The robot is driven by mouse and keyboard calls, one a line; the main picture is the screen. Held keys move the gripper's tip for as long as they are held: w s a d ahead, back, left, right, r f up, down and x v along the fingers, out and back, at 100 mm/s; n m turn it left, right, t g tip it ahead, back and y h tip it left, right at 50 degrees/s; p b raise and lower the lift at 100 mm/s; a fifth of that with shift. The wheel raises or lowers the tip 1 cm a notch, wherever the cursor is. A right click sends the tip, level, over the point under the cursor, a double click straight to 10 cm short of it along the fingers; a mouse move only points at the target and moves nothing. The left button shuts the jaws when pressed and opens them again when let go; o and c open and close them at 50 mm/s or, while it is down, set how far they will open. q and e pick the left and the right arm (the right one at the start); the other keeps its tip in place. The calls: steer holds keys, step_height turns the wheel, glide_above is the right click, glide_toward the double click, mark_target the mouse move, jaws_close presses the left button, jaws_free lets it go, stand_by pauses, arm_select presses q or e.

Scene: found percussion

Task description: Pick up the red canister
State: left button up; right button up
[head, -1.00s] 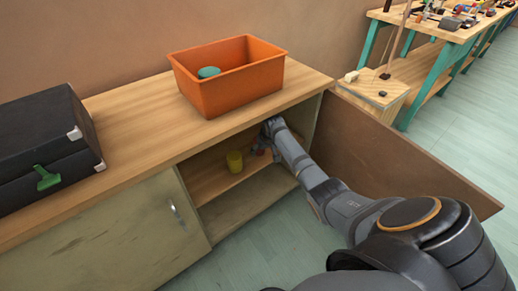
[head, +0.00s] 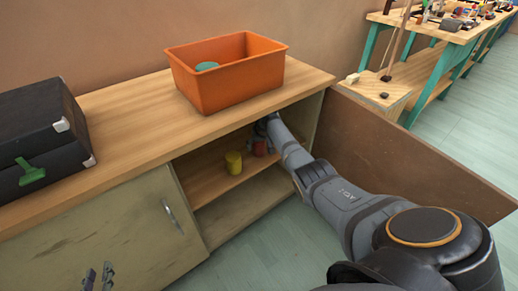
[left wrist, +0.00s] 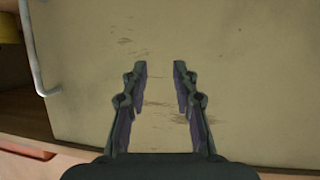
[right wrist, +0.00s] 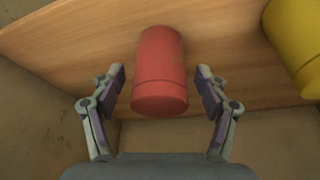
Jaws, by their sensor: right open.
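The red canister (right wrist: 160,75) is on the cabinet shelf, between the parted fingers of my right gripper (right wrist: 160,82) in the right wrist view. A gap shows on each side of it. In the head view the red canister (head: 261,147) shows inside the cabinet, beside my right arm, and my right gripper's fingers are mostly hidden under the cabinet top. My left gripper (left wrist: 160,70) is open and empty in front of the closed cabinet door. Its tips also show at the lower left of the head view (head: 97,277).
A yellow cup-like canister (head: 234,162) stands left of the red one and also shows in the right wrist view (right wrist: 298,42). The cabinet top (head: 130,120) overhangs the shelf. An orange bin (head: 230,85) and a black case (head: 40,145) rest on it. An open brown door (head: 410,155) extends right.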

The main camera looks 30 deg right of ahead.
steer(key=shift+c, duration=0.3)
steer(key=c, duration=1.2)
steer(key=shift+c, duration=0.2)
